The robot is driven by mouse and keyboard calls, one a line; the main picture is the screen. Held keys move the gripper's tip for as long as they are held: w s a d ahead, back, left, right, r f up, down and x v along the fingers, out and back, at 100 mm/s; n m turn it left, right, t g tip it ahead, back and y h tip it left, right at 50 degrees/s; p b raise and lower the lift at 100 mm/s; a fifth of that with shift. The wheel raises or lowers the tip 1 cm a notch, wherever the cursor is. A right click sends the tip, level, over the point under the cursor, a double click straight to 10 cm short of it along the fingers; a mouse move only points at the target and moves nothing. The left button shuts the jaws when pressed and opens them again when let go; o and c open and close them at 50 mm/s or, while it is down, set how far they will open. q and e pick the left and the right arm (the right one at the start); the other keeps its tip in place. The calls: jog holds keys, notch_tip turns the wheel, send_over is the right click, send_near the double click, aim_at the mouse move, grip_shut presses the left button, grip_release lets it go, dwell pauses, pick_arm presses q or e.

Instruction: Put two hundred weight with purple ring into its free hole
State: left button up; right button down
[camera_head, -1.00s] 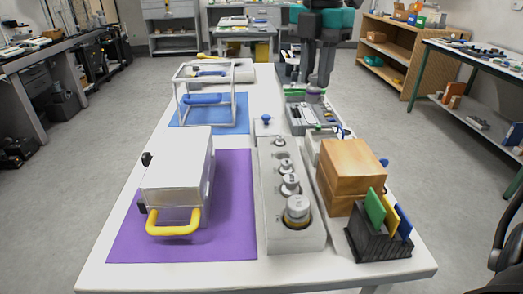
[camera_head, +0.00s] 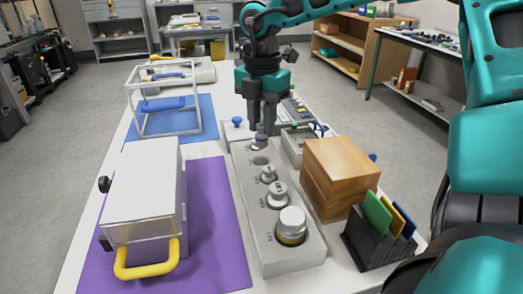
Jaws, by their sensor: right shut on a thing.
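My right gripper (camera_head: 264,127) points down over the far end of the long grey weight block (camera_head: 277,262). It is shut on the weight with the purple ring (camera_head: 259,143), which shows just below the fingertips. The free hole (camera_head: 261,160) is a dark round opening in the block, just nearer to me than the held weight. The weight looks upright and close above the block; I cannot tell whether it touches. Several silver weights, the largest nearest (camera_head: 291,222), sit in the other holes. My left gripper is not in view.
A wooden box (camera_head: 340,170) and a dark rack (camera_head: 375,246) with coloured plates stand right of the block. A white case with a yellow handle (camera_head: 147,262) lies on a purple mat (camera_head: 215,235) at left. A white frame (camera_head: 140,107) stands on a blue mat behind.

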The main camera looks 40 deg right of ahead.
aim_at(261, 144)
notch_tip(261, 144, down, 7)
jog(key=shift+w+r+b, duration=0.1)
jog(key=shift+r+b, duration=0.1)
jog(key=shift+b, duration=0.1)
jog(key=shift+f, duration=0.15)
jog(key=c, duration=0.9)
grip_release()
jog(key=shift+r, duration=0.55)
notch_tip(261, 144, up, 11)
jog(key=shift+r+p, duration=0.15)
jog(key=shift+p, duration=0.55)
